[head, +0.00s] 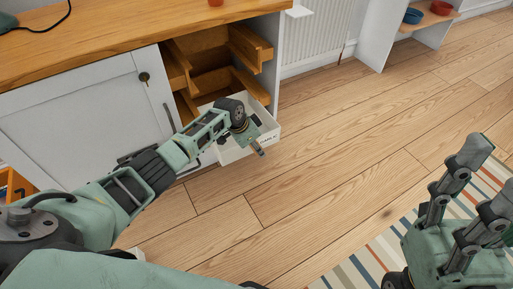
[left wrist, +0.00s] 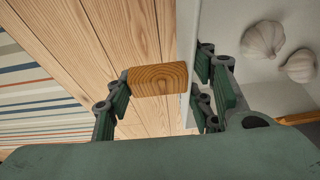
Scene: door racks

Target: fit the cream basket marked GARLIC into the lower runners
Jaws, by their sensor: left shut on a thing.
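The cream basket (head: 270,140) marked GARLIC sticks out of the open cabinet bay at its front. Its rear lies between or near the wooden lower runners (head: 251,86); my arm partly hides this, and I cannot tell whether its edges sit in them. My left gripper (head: 256,147) is shut on the basket's front. In the left wrist view, its fingers pinch the wooden handle (left wrist: 158,79) and the pale front wall (left wrist: 188,60) together. White garlic bulbs (left wrist: 264,38) lie inside. My right gripper (head: 484,183) is open and empty, over the striped rug.
Upper runners (head: 251,46) sit above in the same bay. A closed white cabinet door (head: 80,115) is left of it, under a wooden worktop (head: 130,32). Open wood floor (head: 330,150) lies to the right, with a striped rug (head: 375,260) at the lower right.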

